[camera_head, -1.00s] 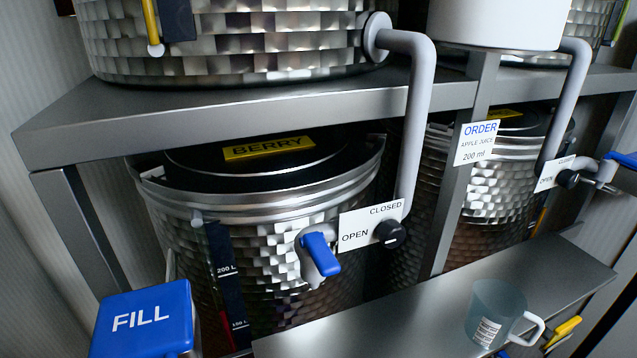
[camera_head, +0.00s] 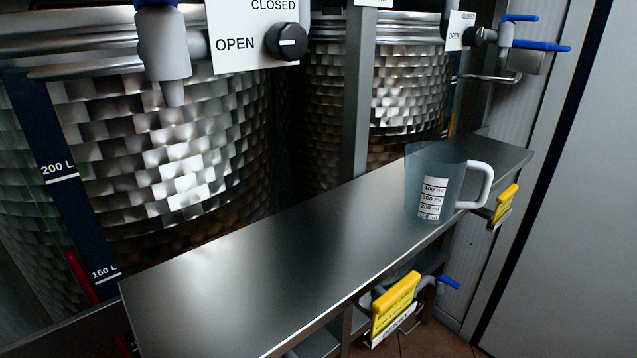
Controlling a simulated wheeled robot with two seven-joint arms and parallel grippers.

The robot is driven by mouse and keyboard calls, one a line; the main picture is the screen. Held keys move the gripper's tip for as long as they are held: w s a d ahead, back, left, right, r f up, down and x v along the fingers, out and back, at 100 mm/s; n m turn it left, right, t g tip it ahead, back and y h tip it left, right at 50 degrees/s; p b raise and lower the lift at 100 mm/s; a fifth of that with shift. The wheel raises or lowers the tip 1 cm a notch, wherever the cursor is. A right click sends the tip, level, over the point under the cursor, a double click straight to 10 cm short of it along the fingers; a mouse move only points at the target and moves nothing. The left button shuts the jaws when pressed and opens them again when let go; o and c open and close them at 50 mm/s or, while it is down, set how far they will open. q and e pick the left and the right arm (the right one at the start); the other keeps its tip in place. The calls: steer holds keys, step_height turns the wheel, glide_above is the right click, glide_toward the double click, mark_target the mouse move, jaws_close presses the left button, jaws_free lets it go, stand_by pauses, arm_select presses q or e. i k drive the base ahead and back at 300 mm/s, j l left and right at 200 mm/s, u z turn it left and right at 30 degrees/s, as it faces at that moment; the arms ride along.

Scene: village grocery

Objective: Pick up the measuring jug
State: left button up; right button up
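The measuring jug (camera_head: 412,182) is a bluish-grey see-through jug with a white handle on its right side and a white scale label marked up to 400 ml. It stands upright on the grey metal shelf (camera_head: 235,270), towards the shelf's right part. It looks empty, though I cannot be sure. Neither of my grippers shows in the head view.
Two dimpled steel tanks, left (camera_head: 160,150) and right (camera_head: 385,90), stand behind the shelf. A tap (camera_head: 165,60) and an OPEN/CLOSED sign (camera_head: 238,45) are at the top. Yellow tags (camera_head: 395,305) hang at the shelf's front edge. The shelf left of the jug is bare.

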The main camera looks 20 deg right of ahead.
mark_target(435, 171)
steer(key=z, duration=1.25)
